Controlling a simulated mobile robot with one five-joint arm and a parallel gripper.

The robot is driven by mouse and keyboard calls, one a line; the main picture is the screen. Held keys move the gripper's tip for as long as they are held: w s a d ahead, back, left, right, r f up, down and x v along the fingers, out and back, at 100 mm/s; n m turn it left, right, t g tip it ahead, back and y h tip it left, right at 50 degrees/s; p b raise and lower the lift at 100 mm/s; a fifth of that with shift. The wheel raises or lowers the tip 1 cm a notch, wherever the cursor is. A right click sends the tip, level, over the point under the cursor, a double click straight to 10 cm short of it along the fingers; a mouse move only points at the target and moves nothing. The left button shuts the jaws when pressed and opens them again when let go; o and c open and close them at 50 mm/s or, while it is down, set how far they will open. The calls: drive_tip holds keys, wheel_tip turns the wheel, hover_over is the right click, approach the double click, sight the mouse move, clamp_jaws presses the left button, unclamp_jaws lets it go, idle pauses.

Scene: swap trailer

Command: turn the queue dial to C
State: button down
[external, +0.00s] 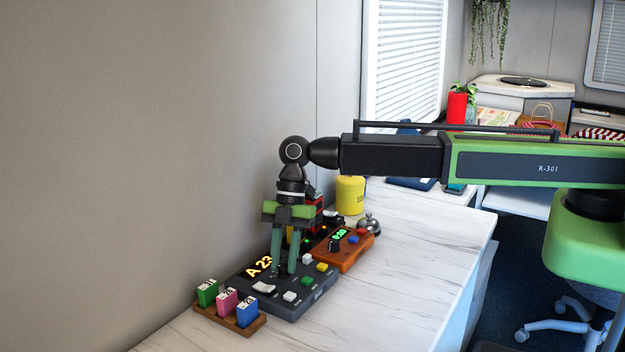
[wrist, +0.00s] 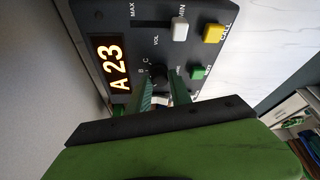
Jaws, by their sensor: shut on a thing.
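The dark queue console (external: 309,294) lies on the marble-patterned counter, its lit display reading "A 23". In the wrist view the display (wrist: 117,66) is at the left. The round black dial (wrist: 159,77) shows between my fingertips, with the letters B and C printed beside it. My gripper (external: 284,272) points straight down over the console and is shut on the dial. In the wrist view my gripper (wrist: 160,85) has a finger on each side of the dial. The dial's pointer is too small to read, and the fingers hide part of its markings.
A wooden holder (external: 219,322) with green, pink and blue tags stands in front. An orange device (external: 350,258), a bell (external: 370,225) and a yellow container (external: 350,195) stand behind the console. A green button (wrist: 198,72) is close to one finger. The counter's right side is clear.

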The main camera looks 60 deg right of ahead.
drive_tip(key=m, duration=0.1)
drive_tip(key=m+t, duration=0.1)
drive_tip(key=m, duration=0.1)
drive_tip(key=shift+s+m, duration=0.25)
drive_tip(key=shift+m, duration=0.05)
drive_tip(key=m+t, duration=0.2)
drive_tip(key=m, duration=0.2)
drive_tip(key=shift+s, duration=0.1)
drive_tip(key=m+t+h, duration=0.1)
drive_tip(key=m, duration=0.3)
drive_tip(key=shift+a, duration=0.1)
drive_tip(key=shift+m+t+h, duration=0.5)
drive_tip(key=shift+m, duration=1.3)
drive_tip(key=shift+s, duration=0.1)
drive_tip(key=c, duration=1.2)
unclamp_jaws()
